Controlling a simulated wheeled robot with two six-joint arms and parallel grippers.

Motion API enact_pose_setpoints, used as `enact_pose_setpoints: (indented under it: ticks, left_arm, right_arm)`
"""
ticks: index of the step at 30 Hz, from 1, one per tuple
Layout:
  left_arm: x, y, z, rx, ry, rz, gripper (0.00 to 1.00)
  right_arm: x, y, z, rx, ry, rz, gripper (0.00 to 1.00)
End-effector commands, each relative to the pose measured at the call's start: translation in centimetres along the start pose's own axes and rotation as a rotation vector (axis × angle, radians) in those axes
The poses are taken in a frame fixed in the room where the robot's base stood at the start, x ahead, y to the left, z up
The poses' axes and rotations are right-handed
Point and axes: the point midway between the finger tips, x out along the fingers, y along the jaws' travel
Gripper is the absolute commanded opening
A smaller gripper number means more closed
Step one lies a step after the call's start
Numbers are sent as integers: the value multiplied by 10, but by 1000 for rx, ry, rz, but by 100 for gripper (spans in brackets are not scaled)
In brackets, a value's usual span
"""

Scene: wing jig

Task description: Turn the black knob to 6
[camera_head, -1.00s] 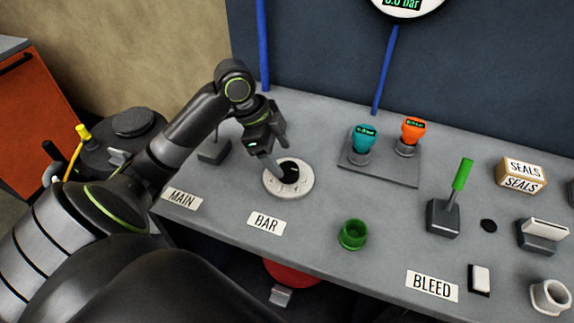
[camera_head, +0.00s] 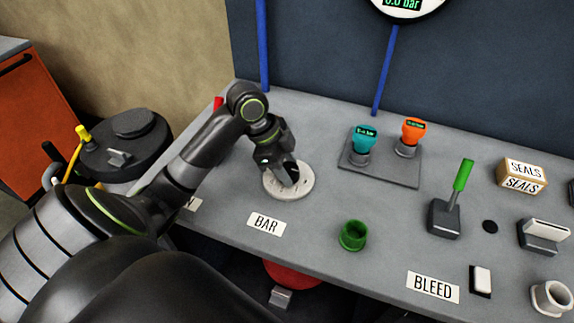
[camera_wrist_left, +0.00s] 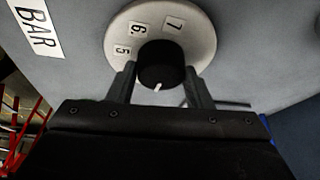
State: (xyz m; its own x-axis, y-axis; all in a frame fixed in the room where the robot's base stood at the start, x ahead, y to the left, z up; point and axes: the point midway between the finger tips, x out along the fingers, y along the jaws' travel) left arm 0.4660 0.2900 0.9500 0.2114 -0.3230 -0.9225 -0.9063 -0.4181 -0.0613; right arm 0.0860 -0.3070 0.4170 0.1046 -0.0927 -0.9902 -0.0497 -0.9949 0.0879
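The black knob (camera_wrist_left: 161,64) sits on a round white dial (camera_wrist_left: 199,33). In the left wrist view the dial shows 5, 6 and 7 at its left and top. The knob's white pointer mark points down in that view, away from the 6. My left gripper (camera_head: 290,180) reaches down over the dial (camera_head: 300,193). In the wrist view the fingers of that gripper (camera_wrist_left: 160,78) stand on either side of the knob, very close to it. I cannot tell whether they press on it. The knob is mostly hidden in the head view. My right gripper is not in view.
A BAR label (camera_head: 266,224) lies in front of the dial. A green cup-shaped part (camera_head: 353,236), a green-handled lever (camera_head: 461,178) and a plate with teal (camera_head: 364,140) and orange (camera_head: 412,132) gauges stand to the right. A red-tipped lever (camera_head: 218,103) is behind my arm.

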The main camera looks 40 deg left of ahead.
Motion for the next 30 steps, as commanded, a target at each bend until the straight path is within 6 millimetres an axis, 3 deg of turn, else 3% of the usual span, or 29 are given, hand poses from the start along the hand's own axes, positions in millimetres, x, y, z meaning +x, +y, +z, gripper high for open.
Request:
enact_pose_setpoints:
  ticks: [3, 14, 30]
  left_arm:
    - [0, 0, 0, 0, 0, 0, 23]
    - [-3, 1, -2, -73, -4, -28, 23]
    - [-5, 2, -4, -466, -29, -188, 23]
  right_arm:
    - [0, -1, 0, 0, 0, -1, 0]
    - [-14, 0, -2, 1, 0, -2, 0]
    - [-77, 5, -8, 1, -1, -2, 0]
